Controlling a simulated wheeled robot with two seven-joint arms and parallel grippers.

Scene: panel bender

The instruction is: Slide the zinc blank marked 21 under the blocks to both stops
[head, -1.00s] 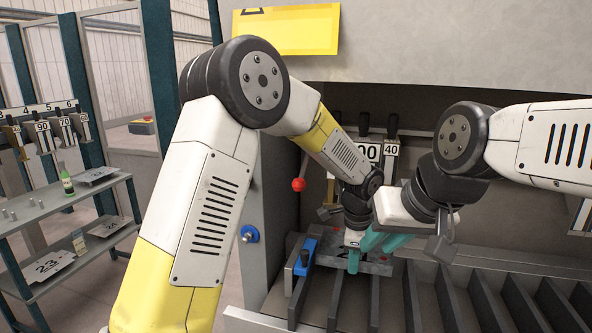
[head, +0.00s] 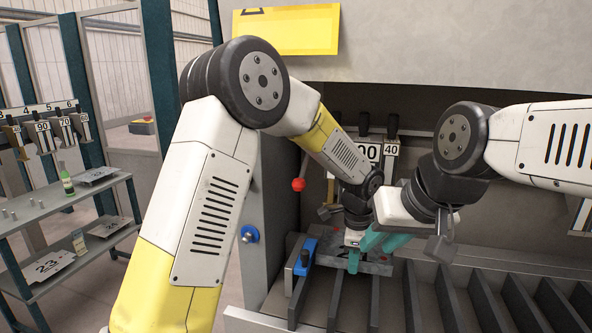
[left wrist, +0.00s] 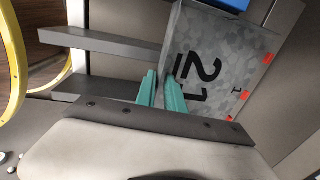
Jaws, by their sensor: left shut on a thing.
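The zinc blank marked 21 (left wrist: 215,62) is a mottled grey plate with red marks along one edge. It lies on the machine's ribbed table and shows partly in the head view (head: 376,268), behind my grippers. My left gripper (left wrist: 162,92) is shut on the blank's near edge; in the head view it is low over the plate (head: 353,262). My right gripper (head: 383,243) hangs just above and beside it; its finger gap is unclear. A blue stop block (head: 303,258) stands at the blank's left. The blank's far edge and any second stop are hidden.
Blocks with number labels (head: 390,150) hang behind my grippers. Dark ribs (head: 480,295) with gaps run along the table front. A red knob (head: 298,184) is on the left frame. A rack with plates (head: 50,267) stands far left.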

